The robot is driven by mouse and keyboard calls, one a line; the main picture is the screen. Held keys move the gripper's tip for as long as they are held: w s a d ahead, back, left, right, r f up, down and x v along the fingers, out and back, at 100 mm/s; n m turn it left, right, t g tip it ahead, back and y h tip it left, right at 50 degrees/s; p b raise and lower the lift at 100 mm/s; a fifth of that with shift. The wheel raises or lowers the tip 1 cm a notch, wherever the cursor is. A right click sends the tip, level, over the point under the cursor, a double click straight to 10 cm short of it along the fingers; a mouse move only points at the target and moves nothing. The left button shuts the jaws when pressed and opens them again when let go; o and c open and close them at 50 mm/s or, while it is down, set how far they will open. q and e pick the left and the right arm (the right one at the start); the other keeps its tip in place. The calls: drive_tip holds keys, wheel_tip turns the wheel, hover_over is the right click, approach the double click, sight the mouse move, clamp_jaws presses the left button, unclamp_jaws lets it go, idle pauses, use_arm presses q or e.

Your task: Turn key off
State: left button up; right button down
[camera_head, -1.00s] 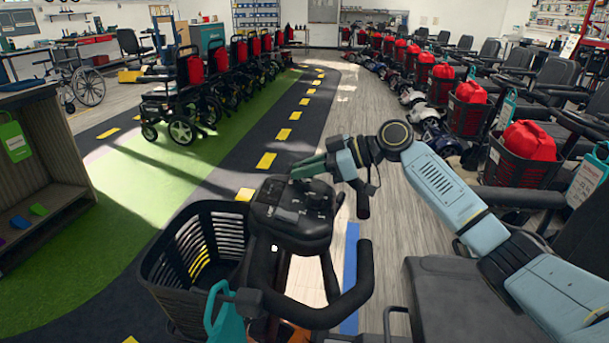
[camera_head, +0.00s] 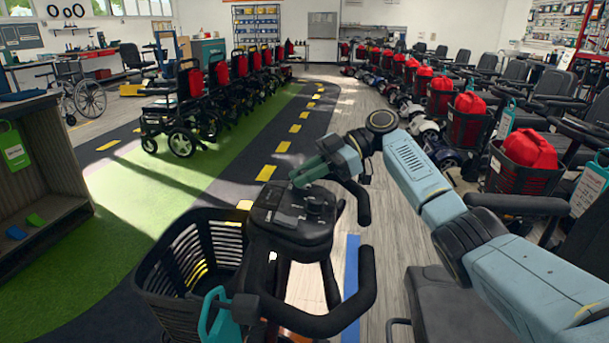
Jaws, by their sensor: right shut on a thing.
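The scooter's black control console (camera_head: 290,215) stands in the middle of the head view, with small knobs on its top. My right gripper (camera_head: 300,180) reaches in from the right, its green fingers at the far edge of the console top. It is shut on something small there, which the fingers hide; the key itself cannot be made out. The scooter's black handlebar (camera_head: 345,305) loops toward me at the lower right of the console. My left gripper is not in view.
A black basket (camera_head: 190,262) hangs at the scooter's front left, and a teal tag (camera_head: 216,318) hangs below the console. A scooter seat (camera_head: 455,310) is at lower right. Rows of scooters with red bags (camera_head: 528,147) line the right; wheelchairs (camera_head: 180,110) stand at left.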

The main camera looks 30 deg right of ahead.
drive_tip(key=shift+d+r, duration=0.1)
drive_tip(key=shift+d, duration=0.1)
